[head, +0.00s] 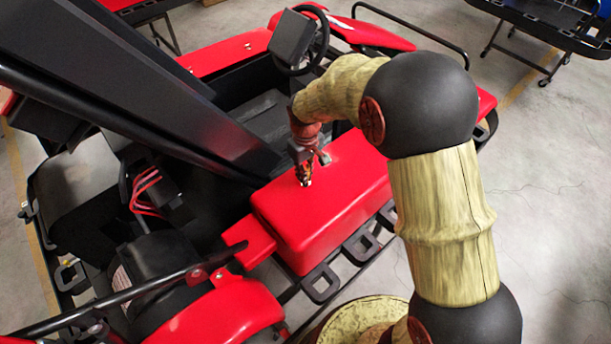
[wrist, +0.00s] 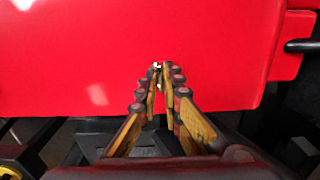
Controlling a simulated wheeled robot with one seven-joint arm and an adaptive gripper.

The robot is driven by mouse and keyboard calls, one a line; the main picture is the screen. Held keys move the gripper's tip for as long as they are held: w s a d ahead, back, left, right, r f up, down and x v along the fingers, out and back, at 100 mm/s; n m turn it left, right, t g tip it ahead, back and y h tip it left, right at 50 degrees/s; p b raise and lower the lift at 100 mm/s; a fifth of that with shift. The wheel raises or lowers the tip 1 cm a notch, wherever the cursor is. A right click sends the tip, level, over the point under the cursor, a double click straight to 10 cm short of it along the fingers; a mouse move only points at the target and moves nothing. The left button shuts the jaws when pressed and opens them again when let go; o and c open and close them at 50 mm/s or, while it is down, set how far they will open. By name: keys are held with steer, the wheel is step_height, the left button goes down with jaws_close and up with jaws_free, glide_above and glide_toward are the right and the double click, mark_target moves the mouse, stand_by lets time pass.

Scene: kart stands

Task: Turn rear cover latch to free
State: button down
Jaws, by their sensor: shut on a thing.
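My gripper (head: 305,182) points down at the top of a red box-shaped cover (head: 320,215) on the kart. In the wrist view, its two fingers (wrist: 160,72) close to a point over the red panel (wrist: 220,60). They are shut on a small pale piece (wrist: 157,66), which looks like the latch. The fingers hide most of it, so I cannot tell which way it is turned.
A large black panel (head: 150,95) slants up at the left beside the cover. The steering wheel (head: 302,40) stands beyond it. A black side frame (head: 355,245) runs along the cover's near edge. Open floor (head: 550,190) lies to the right.

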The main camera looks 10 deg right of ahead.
steer(key=shift+n, duration=0.3)
stand_by(0.4)
steer(key=c, duration=2.1)
jaws_free()
steer(key=shift+o, duration=0.7)
step_height(320, 180, up, 12)
